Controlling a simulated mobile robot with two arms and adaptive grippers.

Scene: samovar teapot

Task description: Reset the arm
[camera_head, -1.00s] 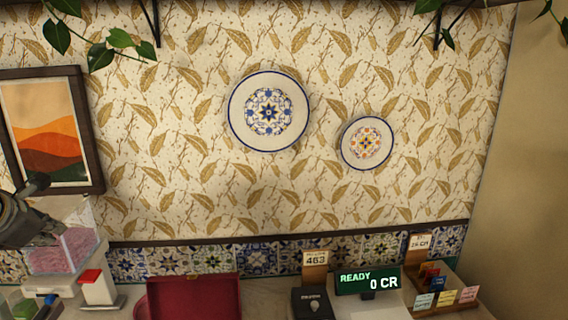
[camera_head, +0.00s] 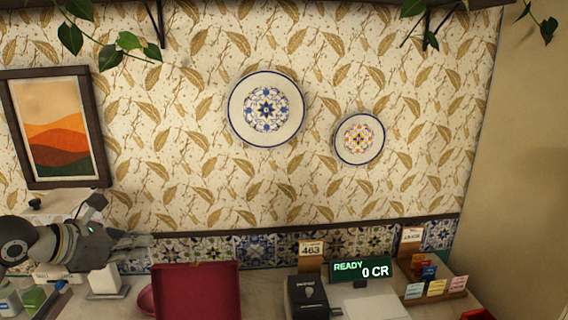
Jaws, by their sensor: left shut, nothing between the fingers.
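My left arm comes in from the left edge at the lower left. Its gripper (camera_head: 138,243) points right, in front of the tiled strip along the wall, with its fingers together and nothing visible between them. It hangs above the counter, left of and above an open dark red box (camera_head: 196,290). It hides part of the containers behind it. My right gripper is not in view. No samovar or teapot shows clearly.
A black device (camera_head: 307,296), a green-lit display (camera_head: 362,270) reading "READY 0 CR" and a wooden card tray (camera_head: 440,285) stand on the counter at right. Small bottles (camera_head: 35,298) stand at lower left. A framed picture (camera_head: 57,127) and two plates hang on the wall.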

